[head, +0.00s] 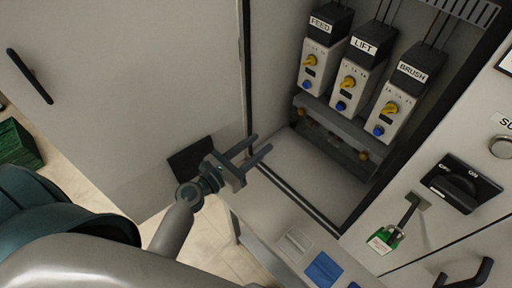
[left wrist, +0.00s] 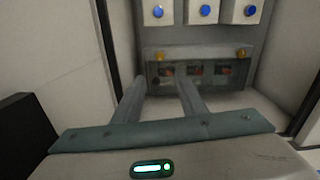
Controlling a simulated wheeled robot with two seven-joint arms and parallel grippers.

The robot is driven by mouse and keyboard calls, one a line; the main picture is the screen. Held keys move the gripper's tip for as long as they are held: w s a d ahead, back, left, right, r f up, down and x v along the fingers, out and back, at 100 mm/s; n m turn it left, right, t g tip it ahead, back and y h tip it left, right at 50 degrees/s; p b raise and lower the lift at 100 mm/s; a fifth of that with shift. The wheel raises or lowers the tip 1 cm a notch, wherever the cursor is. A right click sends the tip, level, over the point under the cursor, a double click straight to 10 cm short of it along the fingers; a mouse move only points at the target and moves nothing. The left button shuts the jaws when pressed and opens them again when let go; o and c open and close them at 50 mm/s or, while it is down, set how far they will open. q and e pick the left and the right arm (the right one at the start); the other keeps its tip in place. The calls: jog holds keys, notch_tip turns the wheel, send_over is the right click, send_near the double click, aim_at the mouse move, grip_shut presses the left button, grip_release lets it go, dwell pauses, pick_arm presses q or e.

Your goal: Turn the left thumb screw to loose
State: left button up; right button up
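The right thumb screw (head: 363,156) also shows in the left wrist view (left wrist: 242,53). Between and below them is a dark panel with several small windows (left wrist: 195,72). My left gripper (head: 262,142) is open and empty at the cabinet opening, its fingers pointing inward, apart from the screws. How far the screws are turned cannot be told.
Three modules labelled FEED (head: 314,65), LIFT (head: 353,84) and BRUSH (head: 395,108) hang above, with yellow knobs and blue buttons. The cabinet door (head: 130,80) stands left. The cabinet floor is clear.

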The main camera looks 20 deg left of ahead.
dwell(0.4)
pick_arm(q)
jog(key=m+b, duration=1.2)
jog(key=m, duration=1.3)
jog(key=shift+s+a+m, duration=0.1)
jog(key=shift+a+m, duration=0.05)
jog(key=shift+m, duration=0.25)
jog(key=p, duration=0.5)
send_near(300, 112)
jog(key=x, duration=0.7)
jog(key=shift+w+f, duration=0.1)
jog(key=shift+w, duration=0.15)
